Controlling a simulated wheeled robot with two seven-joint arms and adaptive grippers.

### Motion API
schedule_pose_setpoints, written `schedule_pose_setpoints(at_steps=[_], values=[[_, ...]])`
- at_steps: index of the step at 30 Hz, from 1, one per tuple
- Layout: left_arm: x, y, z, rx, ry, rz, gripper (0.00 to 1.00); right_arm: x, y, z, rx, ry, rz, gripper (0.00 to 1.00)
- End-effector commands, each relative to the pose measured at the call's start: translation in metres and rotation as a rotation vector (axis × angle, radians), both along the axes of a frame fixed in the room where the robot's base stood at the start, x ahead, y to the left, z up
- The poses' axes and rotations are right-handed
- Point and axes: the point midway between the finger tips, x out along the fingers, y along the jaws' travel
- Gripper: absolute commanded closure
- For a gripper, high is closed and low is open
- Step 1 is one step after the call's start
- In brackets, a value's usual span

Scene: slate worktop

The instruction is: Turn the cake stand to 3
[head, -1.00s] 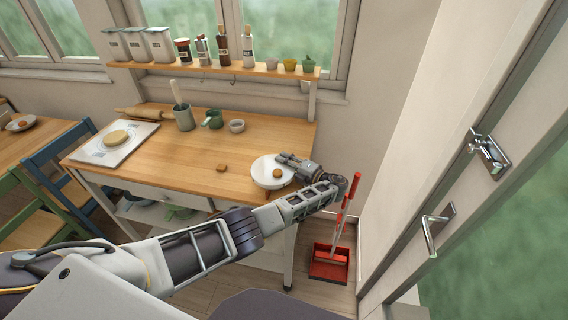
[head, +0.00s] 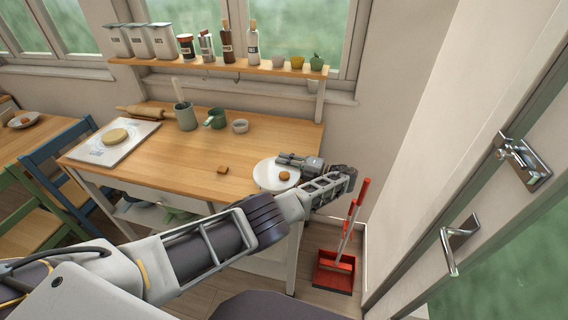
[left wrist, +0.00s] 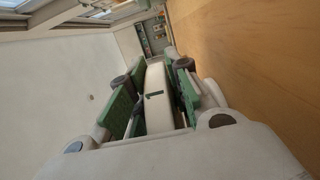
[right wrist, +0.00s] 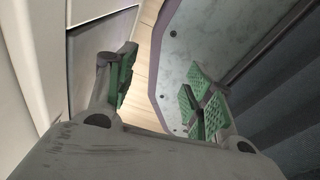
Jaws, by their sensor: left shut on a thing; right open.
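The white cake stand (head: 268,171) stands on the right end of the wooden table, with a small brown cake (head: 284,175) on its plate. My left gripper (head: 290,160) is at the far right edge of the stand. In the left wrist view, the green-padded fingers of my left gripper (left wrist: 152,98) are shut on the stand's white rim (left wrist: 155,78), which bears a dark "1" between them. Other numbers on the rim are not visible. My right gripper (right wrist: 160,90) shows only in the right wrist view, open and empty, away from the stand.
On the wooden table (head: 200,155) are a small brown piece (head: 223,170), a board with dough (head: 113,138), a rolling pin (head: 140,112) and cups (head: 215,119). A shelf (head: 220,67) with jars is behind. A red dustpan (head: 335,270) stands on the floor at right.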

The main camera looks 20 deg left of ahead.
Motion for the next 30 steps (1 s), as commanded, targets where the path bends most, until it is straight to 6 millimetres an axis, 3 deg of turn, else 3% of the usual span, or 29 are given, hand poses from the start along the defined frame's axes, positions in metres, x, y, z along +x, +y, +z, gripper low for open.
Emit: schedule_pose_setpoints(at_steps=[8, 9, 14, 30], values=[[-0.001, 0.0, -0.002, -0.005, 0.006, 0.002, 1.0, 0.0, -0.002, 0.0, -0.002, 0.001, 0.0, 0.48], [-0.001, 0.0, -0.002, -0.005, 0.006, 0.002, 0.79, 0.0, -0.003, 0.0, -0.003, 0.0, 0.0, 0.48], [-0.001, 0.0, -0.002, -0.003, 0.004, 0.001, 0.59, 0.0, -0.007, 0.0, -0.007, 0.0, 0.001, 0.48], [0.001, 0.001, 0.0, -0.001, 0.002, -0.012, 0.59, 0.0, -0.004, 0.003, -0.004, 0.0, 0.002, 0.48]])
